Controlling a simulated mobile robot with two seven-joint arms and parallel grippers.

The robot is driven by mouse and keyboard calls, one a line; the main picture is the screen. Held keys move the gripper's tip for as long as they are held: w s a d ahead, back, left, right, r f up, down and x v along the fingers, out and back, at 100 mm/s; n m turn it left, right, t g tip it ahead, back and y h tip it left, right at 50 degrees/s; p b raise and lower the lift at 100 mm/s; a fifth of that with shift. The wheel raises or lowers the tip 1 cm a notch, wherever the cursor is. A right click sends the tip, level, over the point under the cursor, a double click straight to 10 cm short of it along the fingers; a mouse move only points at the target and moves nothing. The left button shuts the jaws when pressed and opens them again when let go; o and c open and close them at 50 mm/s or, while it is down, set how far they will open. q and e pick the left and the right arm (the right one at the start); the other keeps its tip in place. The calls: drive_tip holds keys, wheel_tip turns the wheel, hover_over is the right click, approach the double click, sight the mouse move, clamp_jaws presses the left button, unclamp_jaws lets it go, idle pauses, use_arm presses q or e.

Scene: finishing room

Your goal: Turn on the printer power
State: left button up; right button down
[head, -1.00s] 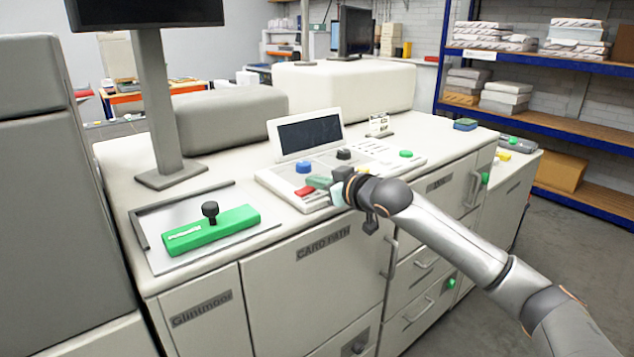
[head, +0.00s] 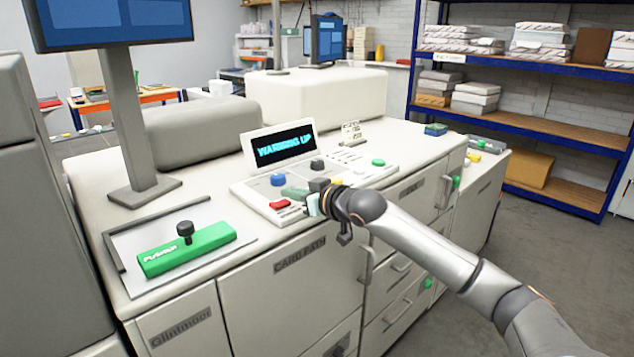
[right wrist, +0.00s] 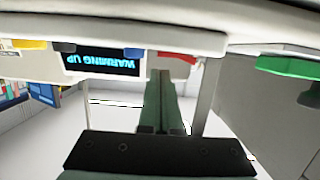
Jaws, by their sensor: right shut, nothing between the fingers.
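The printer (head: 180,215) is a long cream machine. Its small display (head: 281,146) is lit and reads "WARMING UP"; the display also shows upside down in the right wrist view (right wrist: 103,63). The control panel (head: 248,197) holds a red switch (head: 279,204), a blue knob (head: 278,179), a black knob (head: 317,164) and a green button (head: 378,162). My right gripper (head: 296,193) is shut and empty at the panel, just right of the red switch. Its fingers (right wrist: 163,95) point toward the panel in the right wrist view. Whether they touch it cannot be told. My left gripper is not in view.
A green block with a black knob (head: 187,249) lies on a tray at the printer's front left. A monitor (head: 112,22) stands on a post behind it. Blue shelving (head: 565,135) with boxes is at the right. The floor in front is clear.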

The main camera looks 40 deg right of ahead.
sight(294, 207)
wheel_tip(294, 207, up, 3)
drive_tip(key=shift+d+r+p, duration=0.1)
drive_tip(key=shift+d+p, duration=0.05)
drive_tip(key=shift+p, duration=1.05)
use_arm(q)
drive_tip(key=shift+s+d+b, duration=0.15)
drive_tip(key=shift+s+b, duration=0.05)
drive_tip(key=shift+b, duration=1.6)
use_arm(e)
drive_tip(key=v, duration=1)
drive_tip(key=shift+d, duration=0.25)
drive_tip(key=shift+f, duration=0.25)
